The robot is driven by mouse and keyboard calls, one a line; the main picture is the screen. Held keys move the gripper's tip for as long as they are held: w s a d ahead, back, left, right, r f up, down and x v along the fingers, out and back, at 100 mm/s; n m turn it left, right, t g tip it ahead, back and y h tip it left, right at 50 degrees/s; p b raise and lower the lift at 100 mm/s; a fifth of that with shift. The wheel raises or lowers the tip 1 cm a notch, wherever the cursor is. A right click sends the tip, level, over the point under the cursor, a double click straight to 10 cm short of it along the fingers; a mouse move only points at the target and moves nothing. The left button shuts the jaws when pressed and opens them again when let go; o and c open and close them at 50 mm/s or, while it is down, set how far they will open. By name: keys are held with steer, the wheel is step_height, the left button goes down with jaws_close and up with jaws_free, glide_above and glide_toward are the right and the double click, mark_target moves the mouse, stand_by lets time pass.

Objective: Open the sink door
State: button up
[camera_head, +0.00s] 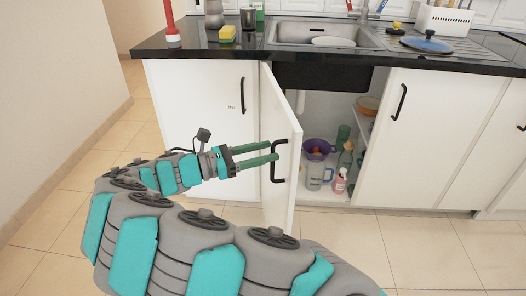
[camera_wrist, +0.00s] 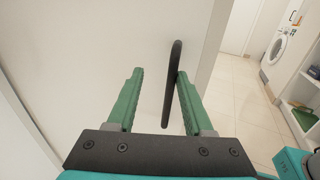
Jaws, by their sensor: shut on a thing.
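The sink door (camera_head: 281,208) is a white cabinet panel under the sink (camera_head: 323,33). It stands swung well open, its outer face to the left. My gripper (camera_head: 272,152) has green fingers and is at the handle from the left. In the wrist view the handle (camera_wrist: 173,75) runs between the fingers, close to the right one, and my gripper (camera_wrist: 159,75) is shut on it. The hinge side is partly hidden.
Inside the open cabinet are a purple colander (camera_head: 318,149), a glass mug (camera_head: 315,178), a pink bottle (camera_head: 340,182) and other items on shelves. Closed doors (camera_head: 420,140) flank it. The tiled floor (camera_head: 430,250) in front is clear. The wall (camera_head: 50,90) is at left.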

steer(key=v, duration=0.7)
steer(key=shift+a+b, duration=0.3)
steer(key=shift+a, duration=0.1)
steer(key=shift+s, duration=0.1)
